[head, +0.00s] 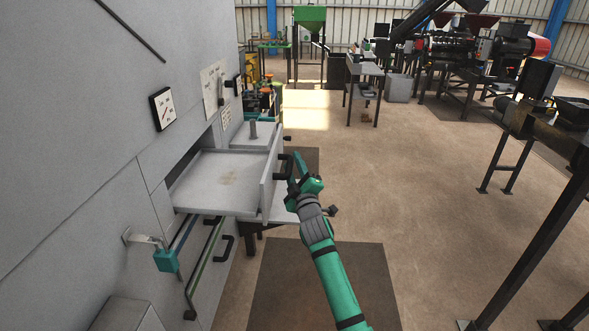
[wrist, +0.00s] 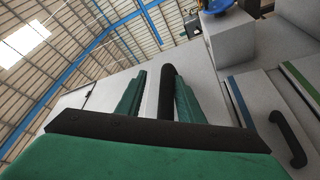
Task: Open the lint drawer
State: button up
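The lint drawer (head: 215,188) is a shallow light-grey tray, pulled well out of the grey machine, with a faint brownish patch on its floor. Its front panel (head: 268,180) carries a black bar handle (head: 283,168). My green gripper (head: 296,172) is at this handle, on the outer side of the panel. In the wrist view, the handle (wrist: 168,88) runs between the two green fingers of my gripper (wrist: 157,82). It lies close to the right finger, with a visible gap to the left finger, so the fingers look open. Contact is unclear.
The machine's grey wall (head: 80,130) fills the left, with a gauge (head: 163,109). Open concrete floor (head: 430,200) lies to the right, with a dark steel stand (head: 540,210) beyond.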

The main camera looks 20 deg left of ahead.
jog(key=shift+o, duration=0.2)
jog(key=shift+s+a+f, duration=0.1)
jog(key=shift+s+a, duration=0.05)
jog(key=shift+a, duration=0.1)
jog(key=v, duration=1)
jog(key=shift+s+d, duration=0.3)
